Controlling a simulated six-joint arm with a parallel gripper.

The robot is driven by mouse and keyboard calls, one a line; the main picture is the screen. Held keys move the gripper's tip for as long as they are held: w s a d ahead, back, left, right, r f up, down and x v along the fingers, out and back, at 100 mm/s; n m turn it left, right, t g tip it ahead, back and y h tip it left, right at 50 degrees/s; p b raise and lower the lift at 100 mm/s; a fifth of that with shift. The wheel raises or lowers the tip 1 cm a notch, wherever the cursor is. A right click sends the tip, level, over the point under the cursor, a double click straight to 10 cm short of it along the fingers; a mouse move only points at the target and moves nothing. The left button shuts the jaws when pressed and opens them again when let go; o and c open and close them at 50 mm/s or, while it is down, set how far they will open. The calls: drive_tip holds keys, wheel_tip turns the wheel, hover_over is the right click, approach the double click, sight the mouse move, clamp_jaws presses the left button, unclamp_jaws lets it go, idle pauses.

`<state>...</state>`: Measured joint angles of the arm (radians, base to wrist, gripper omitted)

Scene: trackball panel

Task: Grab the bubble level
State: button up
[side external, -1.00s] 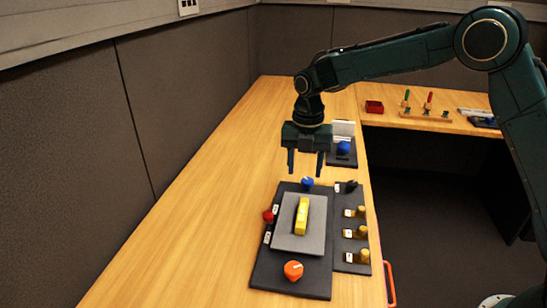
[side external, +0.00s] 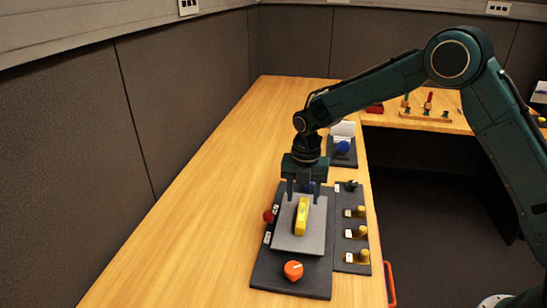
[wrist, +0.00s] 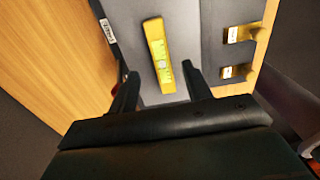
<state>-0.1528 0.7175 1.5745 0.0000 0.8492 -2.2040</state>
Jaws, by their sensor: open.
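The bubble level (side external: 302,216) is a yellow bar lying on a grey plate (side external: 286,240) in the middle of the dark panel (side external: 265,276). In the wrist view the level (wrist: 160,56) shows a greenish vial and lies just beyond and between my fingertips. My gripper (side external: 303,200) is open and empty, with fingers pointing down over the far part of the panel, near the level's far end. In the wrist view the gripper (wrist: 160,74) has one finger on each side of the level's near end. I cannot tell the exact height gap.
An orange knob (side external: 293,270) stands at the panel's near end and a red knob (side external: 268,216) at its left. A blue knob is partly hidden by my gripper. A blue ball (side external: 343,147) sits behind. The table's left side is clear.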

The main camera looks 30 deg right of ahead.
sight(303, 210)
drive_tip(key=shift+s+f, duration=0.15)
drive_tip(key=shift+f, duration=2.45)
clamp_jaws()
drive_tip(key=shift+r, duration=0.2)
wheel_tip(303, 210, up, 20)
drive_tip(key=shift+f, duration=0.15)
